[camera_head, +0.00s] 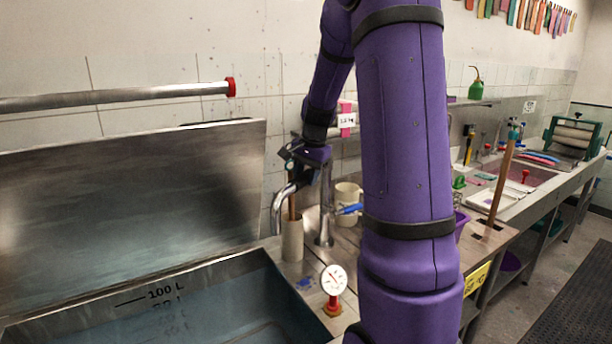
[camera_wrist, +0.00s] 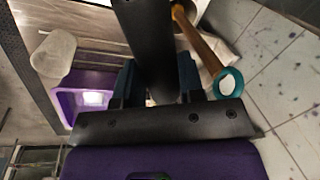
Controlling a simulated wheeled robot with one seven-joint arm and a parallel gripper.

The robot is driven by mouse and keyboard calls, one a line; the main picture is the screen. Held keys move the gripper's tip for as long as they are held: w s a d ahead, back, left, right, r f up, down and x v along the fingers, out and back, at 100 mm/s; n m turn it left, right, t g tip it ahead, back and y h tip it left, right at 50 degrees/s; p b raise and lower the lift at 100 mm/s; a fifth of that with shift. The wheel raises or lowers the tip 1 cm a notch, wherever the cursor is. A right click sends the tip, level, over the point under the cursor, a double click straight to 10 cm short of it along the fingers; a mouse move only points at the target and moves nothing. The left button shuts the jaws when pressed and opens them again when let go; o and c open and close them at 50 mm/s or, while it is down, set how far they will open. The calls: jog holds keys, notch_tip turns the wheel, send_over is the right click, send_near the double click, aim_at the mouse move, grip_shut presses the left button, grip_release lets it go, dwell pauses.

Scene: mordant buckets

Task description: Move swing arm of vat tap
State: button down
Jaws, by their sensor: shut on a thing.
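The spout hangs down close to the vat's rim. My gripper (camera_head: 297,168) is at the top of the tap, shut on the swing arm; the jaws partly hide it in the head view. In the wrist view a dark bar, which appears to be the swing arm (camera_wrist: 150,40), lies between the two fingers of my gripper (camera_wrist: 160,85).
The steel vat (camera_head: 225,272) is open, its lid (camera_head: 140,185) raised. A beige cylinder (camera_head: 292,241) holding a wooden rod stands close by the spout. A dial thermometer (camera_head: 333,281) and pale mug (camera_head: 346,194) are nearby. A purple tub (camera_wrist: 64,98) shows in the wrist view.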

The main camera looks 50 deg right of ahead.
jog(key=shift+s, duration=0.15)
jog(key=s+d+n+g+y, duration=0.2)
jog(key=s+d+n, duration=0.7)
jog(key=d+n, duration=0.3)
jog(key=w+d+n+g, duration=0.1)
jog(key=w+d+n, duration=0.2)
jog(key=d+n, duration=0.3)
jog(key=w+d+n+g+h, duration=0.1)
jog(key=w+d+n, duration=0.2)
jog(key=d+n, duration=0.3)
jog(key=shift+w+d+n+h, duration=0.3)
jog(key=shift+n, duration=1.2)
jog(key=c, duration=0.7)
grip_release()
jog(key=shift+c, duration=0.2)
